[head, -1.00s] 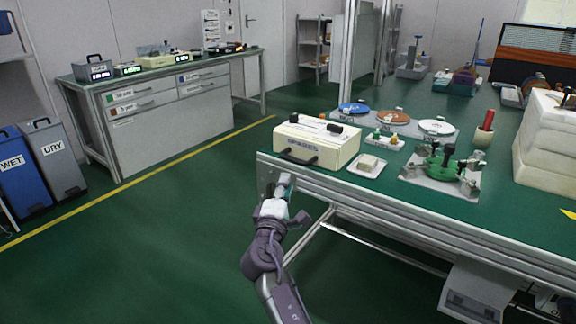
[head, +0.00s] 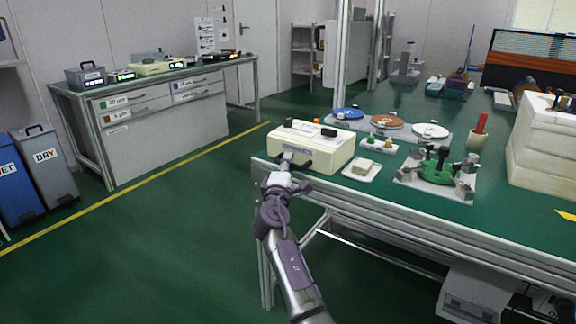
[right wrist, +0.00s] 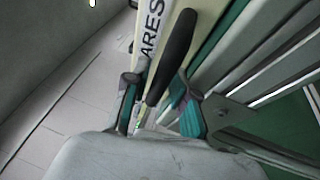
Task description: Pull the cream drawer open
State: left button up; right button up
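The cream drawer unit (head: 338,155) sits at the near left corner of the green-topped bench, with dark knobs on top. Its front looks closed. My right gripper (head: 286,166) is at its front, partly covering the black handle (head: 305,165). In the right wrist view, the black bar handle (right wrist: 172,55) runs between the spread fingers of my right gripper (right wrist: 158,108), beside the cream front (right wrist: 142,35) lettered "ARES". A gap shows between fingers and handle; I see no clear grip. My left gripper is not in view.
A small white dish (head: 362,171) with a cream block stands right of the drawer unit. A green fixture (head: 437,168) and colored discs (head: 387,122) are farther along the bench. The green floor left of the bench is clear.

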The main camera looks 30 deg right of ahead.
grip_shut()
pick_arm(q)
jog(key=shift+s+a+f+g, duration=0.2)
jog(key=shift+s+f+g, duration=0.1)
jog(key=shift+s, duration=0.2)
pick_arm(e)
jog(key=s+a, duration=0.3)
jog(key=a, duration=0.5)
jog(key=shift+s+a, duration=0.3)
jog(key=shift+o, duration=0.7)
grip_release()
